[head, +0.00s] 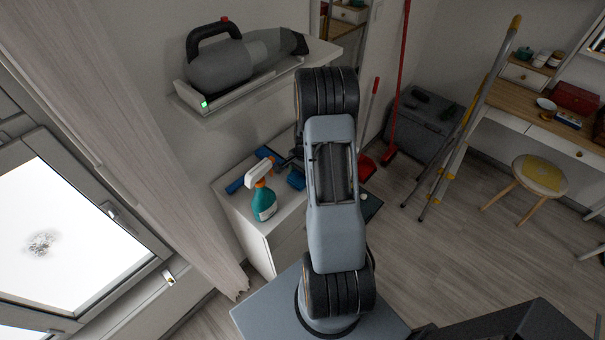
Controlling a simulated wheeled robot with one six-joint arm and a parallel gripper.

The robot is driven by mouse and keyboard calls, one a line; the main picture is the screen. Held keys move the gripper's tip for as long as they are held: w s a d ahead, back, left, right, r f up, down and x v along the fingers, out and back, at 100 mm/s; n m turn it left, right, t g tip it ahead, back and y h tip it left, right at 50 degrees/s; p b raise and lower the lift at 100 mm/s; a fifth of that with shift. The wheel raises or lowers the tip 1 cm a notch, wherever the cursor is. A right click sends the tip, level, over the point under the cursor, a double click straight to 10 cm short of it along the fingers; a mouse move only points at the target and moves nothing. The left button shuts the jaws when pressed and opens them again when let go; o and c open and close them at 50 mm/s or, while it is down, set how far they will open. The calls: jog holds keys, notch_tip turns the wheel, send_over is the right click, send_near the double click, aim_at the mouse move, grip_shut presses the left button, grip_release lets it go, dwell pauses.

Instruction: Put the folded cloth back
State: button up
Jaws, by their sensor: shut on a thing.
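My arm reaches out over a white cabinet, and my gripper (290,163) shows only in part as dark pieces at the left of the arm. It is shut on a small blue item (296,180), which looks like the folded cloth. The arm hides part of it, and I cannot tell whether it touches the cabinet top.
A wall shelf (322,55) with a grey handheld vacuum (220,70) is above. A stepladder (470,115) and a stool (527,172) stand right.

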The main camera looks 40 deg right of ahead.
jog(key=shift+f, duration=0.15)
jog(key=o, duration=0.8)
notch_tip(320, 180, up, 11)
jog(key=d+b, duration=0.1)
jog(key=b, duration=0.1)
jog(key=s+a+r+n+t, duration=0.1)
jog(key=a+r+n, duration=0.2)
jog(key=a+r, duration=0.1)
jog(key=s+a+r+n+h, duration=0.1)
jog(key=s+a+r+n, duration=0.1)
jog(key=a, duration=0.4)
jog(key=s+a+r+n+t, duration=0.1)
jog(key=s+a+r+n, duration=0.1)
jog(key=a+r+n, duration=0.2)
jog(key=shift+s+a+r+n+t+h, duration=0.2)
jog(key=shift+a+r, duration=0.1)
jog(key=shift+r, duration=0.35)
jog(key=shift+s+a+r+n+t+h, duration=0.1)
jog(key=shift+a+r+n, duration=0.15)
jog(key=shift+r, duration=0.4)
jog(key=shift+s+a+r+n+t, duration=0.25)
jog(key=shift+s+a+n+t, duration=0.1)
jog(key=shift+s+a+n, duration=0.75)
jog(key=shift+s+a+r+n+t, duration=0.3)
jog(key=shift+s+a+n, duration=0.65)
jog(key=shift+s, duration=0.2)
jog(key=shift+s+a+r+n+t, duration=0.25)
jog(key=shift+s+a+n+t, duration=0.1)
jog(key=shift+s+a+n, duration=0.75)
